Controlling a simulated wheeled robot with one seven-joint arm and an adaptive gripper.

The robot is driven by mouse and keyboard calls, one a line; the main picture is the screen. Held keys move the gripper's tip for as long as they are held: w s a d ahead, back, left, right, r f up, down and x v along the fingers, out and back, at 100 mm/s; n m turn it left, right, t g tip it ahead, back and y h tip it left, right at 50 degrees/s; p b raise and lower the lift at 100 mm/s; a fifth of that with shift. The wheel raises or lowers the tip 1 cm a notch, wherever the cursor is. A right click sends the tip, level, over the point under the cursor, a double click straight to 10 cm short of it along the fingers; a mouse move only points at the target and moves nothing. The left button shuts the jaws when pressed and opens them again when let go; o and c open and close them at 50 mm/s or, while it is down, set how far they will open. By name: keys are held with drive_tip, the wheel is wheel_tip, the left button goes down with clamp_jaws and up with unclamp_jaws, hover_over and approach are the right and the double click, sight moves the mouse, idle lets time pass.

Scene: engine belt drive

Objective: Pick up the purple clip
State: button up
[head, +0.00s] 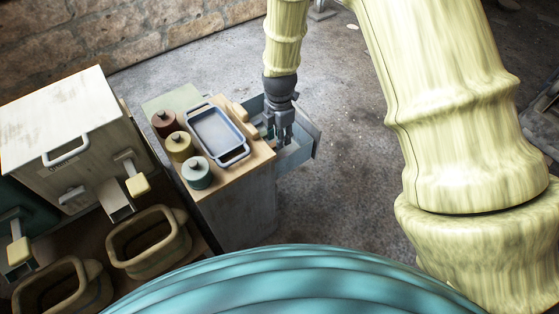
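I cannot make out a purple clip in the head view. My gripper (280,143) points down over an open drawer (300,152) at the right side of a small wooden-topped cabinet. Its fingertips are at or just inside the drawer opening. The gripper and the drawer walls hide part of the drawer's inside. The fingers are small and dark here, so I cannot tell whether they are open or shut, or whether anything is between them.
On the cabinet top (258,153) stand a blue-grey tray (217,133) and red (165,123), yellow (180,146) and teal (197,173) lidded jars. A white worn box (60,125) and two brown bins (148,240) (62,288) are at left. Open floor (345,190) lies right.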

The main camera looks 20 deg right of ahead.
wheel_tip(320, 180, down, 2)
drive_tip(key=b, duration=0.1)
hover_over(278, 159)
wheel_tip(278, 159, down, 5)
drive_tip(key=shift+s+d+f+b, duration=0.1)
drive_tip(key=shift+d+b, duration=0.05)
drive_tip(key=shift+b, duration=0.15)
drive_tip(key=shift+s+a+f+b, duration=0.1)
drive_tip(key=shift+s+f+b, duration=0.1)
drive_tip(key=shift+f, duration=1.1)
drive_tip(key=shift+s+a+f+b, duration=0.1)
drive_tip(key=shift+f+b, duration=0.05)
drive_tip(key=shift+f, duration=1.15)
drive_tip(key=c, duration=0.6)
